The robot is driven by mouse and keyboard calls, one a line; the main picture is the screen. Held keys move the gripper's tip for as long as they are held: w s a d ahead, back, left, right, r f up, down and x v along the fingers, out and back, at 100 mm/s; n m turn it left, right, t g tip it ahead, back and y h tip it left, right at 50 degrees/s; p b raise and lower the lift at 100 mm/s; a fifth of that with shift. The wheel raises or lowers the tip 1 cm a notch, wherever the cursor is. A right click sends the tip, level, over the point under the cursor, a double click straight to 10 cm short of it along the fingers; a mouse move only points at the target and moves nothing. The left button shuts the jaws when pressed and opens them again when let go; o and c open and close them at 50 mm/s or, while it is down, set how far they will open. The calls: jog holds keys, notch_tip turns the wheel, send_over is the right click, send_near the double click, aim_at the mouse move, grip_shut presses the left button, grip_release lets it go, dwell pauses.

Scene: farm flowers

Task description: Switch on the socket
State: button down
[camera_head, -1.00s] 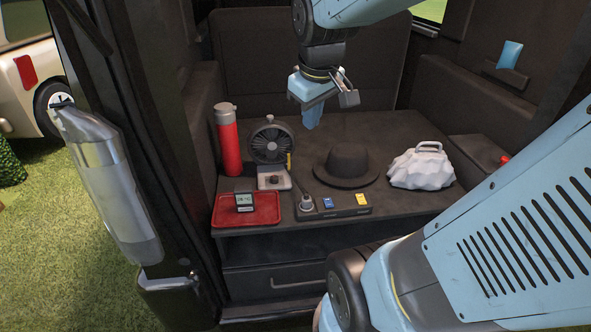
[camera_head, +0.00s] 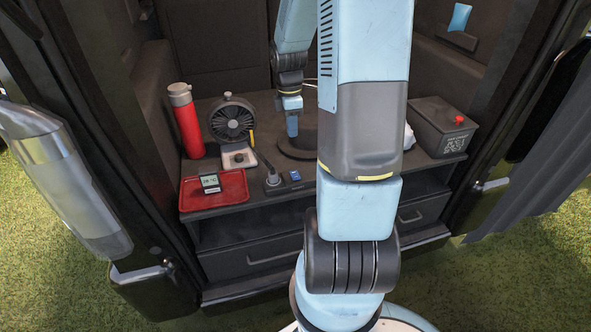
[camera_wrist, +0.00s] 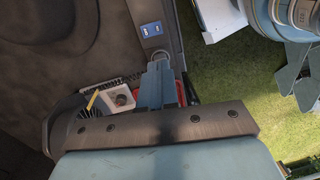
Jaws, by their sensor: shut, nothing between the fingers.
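The socket is a dark power strip (camera_head: 282,186) near the table's front edge, with a plug in its left end and a blue switch (camera_head: 295,176). My arm hides its right part in the head view. In the wrist view the blue switch (camera_wrist: 151,29) shows at the top, beyond my fingertips. My gripper (camera_head: 292,133) is shut and empty, pointing down over the table, in front of the dark hat (camera_head: 300,146) and farther back than the strip. In the wrist view the closed fingers (camera_wrist: 157,72) appear below the switch. I cannot tell whether the switch is on.
A dark box with a red knob (camera_head: 441,128) is on the right. Dark side walls enclose the table.

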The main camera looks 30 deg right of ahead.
aim_at(296, 177)
jog(key=shift+w+d+f+n, duration=0.1)
jog(key=shift+d+f+n, duration=0.15)
jog(key=shift+f, duration=0.35)
jog(key=shift+w+d+f+n, duration=0.15)
jog(key=shift+d+f, duration=0.15)
jog(key=shift+f, duration=0.25)
jog(key=shift+s, duration=0.15)
jog(key=f, duration=0.4)
jog(key=s+f, duration=0.1)
jog(key=f, duration=0.9)
jog(key=shift+s+a, duration=0.25)
jog(key=shift+s, duration=0.05)
jog(key=shift+w+d, duration=0.1)
jog(key=shift+s+r, duration=0.1)
jog(key=shift+s, duration=0.1)
jog(key=shift+w, duration=0.15)
